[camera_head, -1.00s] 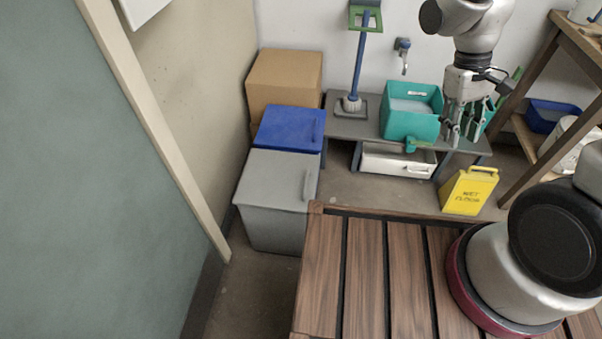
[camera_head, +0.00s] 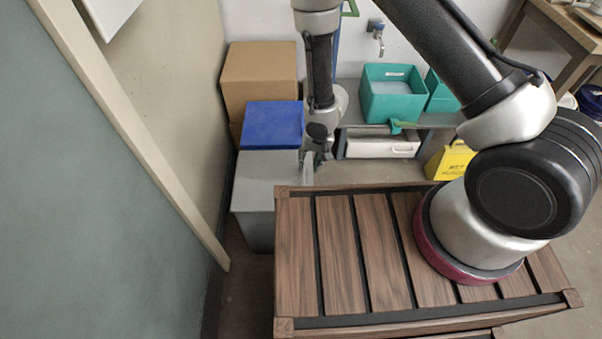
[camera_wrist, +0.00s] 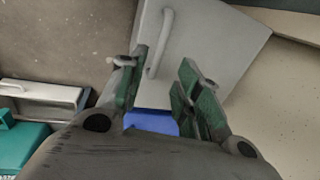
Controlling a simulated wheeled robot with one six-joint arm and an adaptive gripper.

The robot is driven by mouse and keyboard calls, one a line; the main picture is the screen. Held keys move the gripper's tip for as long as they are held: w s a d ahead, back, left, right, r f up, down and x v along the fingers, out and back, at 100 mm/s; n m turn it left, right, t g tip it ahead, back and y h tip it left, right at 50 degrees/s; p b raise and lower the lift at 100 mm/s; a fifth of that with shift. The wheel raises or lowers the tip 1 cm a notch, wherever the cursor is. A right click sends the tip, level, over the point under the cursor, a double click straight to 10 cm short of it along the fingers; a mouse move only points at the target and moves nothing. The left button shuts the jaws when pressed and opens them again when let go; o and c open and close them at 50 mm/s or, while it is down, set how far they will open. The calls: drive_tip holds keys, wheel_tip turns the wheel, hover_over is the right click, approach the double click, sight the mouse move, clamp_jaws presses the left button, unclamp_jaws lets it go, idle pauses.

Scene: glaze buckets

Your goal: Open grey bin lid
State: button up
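The grey bin (camera_head: 256,229) stands on the floor left of my wooden-slat deck, with its grey lid (camera_head: 266,172) shut. In the wrist view the lid (camera_wrist: 215,45) fills the upper middle, and its light bar handle (camera_wrist: 160,45) runs lengthwise along one side. My gripper (camera_head: 309,165) is over the lid's right edge, by the handle, pointing down. In the wrist view my gripper (camera_wrist: 162,88) has its green-padded fingers spread apart with nothing between them. The handle shows beyond the left finger; whether they touch is unclear. In the head view my arm partly hides the handle.
A blue-lidded bin (camera_head: 272,124) stands directly behind the grey bin, with a cardboard box (camera_head: 260,72) behind that. A low bench (camera_head: 430,118) holds teal tubs (camera_head: 393,93). A yellow wet-floor sign (camera_head: 449,160) stands right. A door frame (camera_head: 150,160) is close on the left.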

sight(304, 177)
drive_tip(key=x, duration=0.7)
drive_tip(key=shift+f, duration=0.35)
clamp_jaws()
